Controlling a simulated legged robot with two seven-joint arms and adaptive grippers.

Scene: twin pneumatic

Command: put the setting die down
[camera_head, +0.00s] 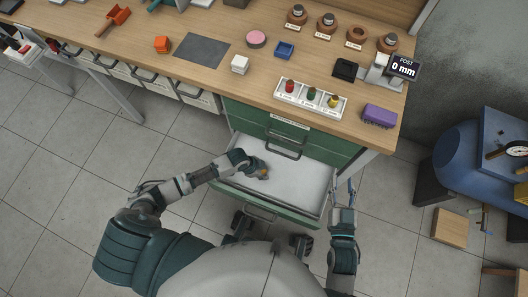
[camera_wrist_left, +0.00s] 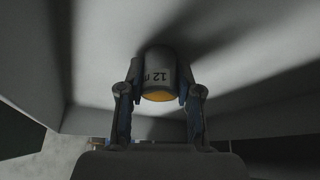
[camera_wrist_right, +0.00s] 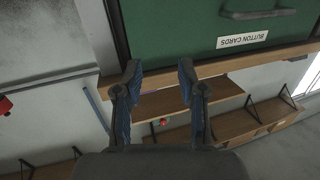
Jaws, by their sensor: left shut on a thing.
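The setting die (camera_wrist_left: 158,72) is a grey cylinder marked "12 m", with an orange-yellow end, between the fingers of my left gripper (camera_wrist_left: 160,92). In the head view my left gripper (camera_head: 255,167) is inside the open drawer (camera_head: 300,183), shut on the die (camera_head: 263,174), whose tan end shows. The drawer has a pale bare floor and green front. I cannot tell whether the die touches the floor. My right gripper (camera_head: 344,188) is beside the drawer's right side; in its wrist view (camera_wrist_right: 158,66) the fingers are apart with nothing between them.
Several brown round holders (camera_head: 356,36) stand at the back of the bench; three carry grey pieces, one looks empty. A white tray (camera_head: 311,99) with coloured knobs, a purple block (camera_head: 379,115) and a "POST 0 mm" display (camera_head: 402,66) are near the right end.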

